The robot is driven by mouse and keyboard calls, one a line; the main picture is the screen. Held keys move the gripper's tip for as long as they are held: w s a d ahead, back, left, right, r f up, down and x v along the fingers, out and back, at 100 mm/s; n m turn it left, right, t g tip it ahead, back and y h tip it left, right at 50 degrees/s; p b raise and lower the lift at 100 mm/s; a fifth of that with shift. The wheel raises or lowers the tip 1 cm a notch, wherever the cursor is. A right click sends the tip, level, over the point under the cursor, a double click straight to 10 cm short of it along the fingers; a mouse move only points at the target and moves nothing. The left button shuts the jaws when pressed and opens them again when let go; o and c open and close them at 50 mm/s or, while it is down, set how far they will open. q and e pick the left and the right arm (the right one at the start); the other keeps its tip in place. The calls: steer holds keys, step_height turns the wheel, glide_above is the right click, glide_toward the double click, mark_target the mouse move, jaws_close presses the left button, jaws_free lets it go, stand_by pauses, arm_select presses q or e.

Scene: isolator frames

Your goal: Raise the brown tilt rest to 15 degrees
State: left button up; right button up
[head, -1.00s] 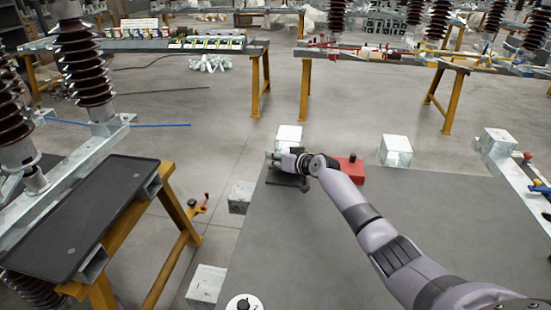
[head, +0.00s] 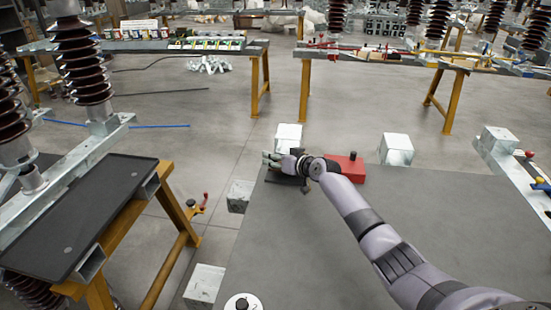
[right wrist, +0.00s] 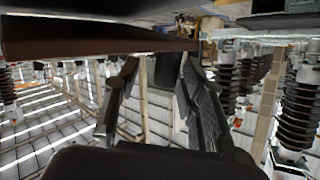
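In the right wrist view a brown slab (right wrist: 90,40), which looks like the tilt rest, crosses the top left, close to the fingers. Its angle cannot be read. My right gripper (right wrist: 160,100) has its two dark fingers apart, with floor and background showing between them and nothing held. In the head view my right gripper (head: 274,161) is at the far left corner of the grey table (head: 370,250), low over a small dark plate (head: 287,179). The gripper and wrist partly hide this spot, so contact cannot be told. My left gripper is not in view.
A red box (head: 346,168) sits on the table just right of my wrist. Pale metal blocks (head: 288,137) (head: 396,150) stand along the far edge. A round white dial (head: 243,302) is at the near left. The middle of the table left of my arm is clear.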

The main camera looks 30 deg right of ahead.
steer(key=v, duration=1.2)
steer(key=shift+r, duration=0.1)
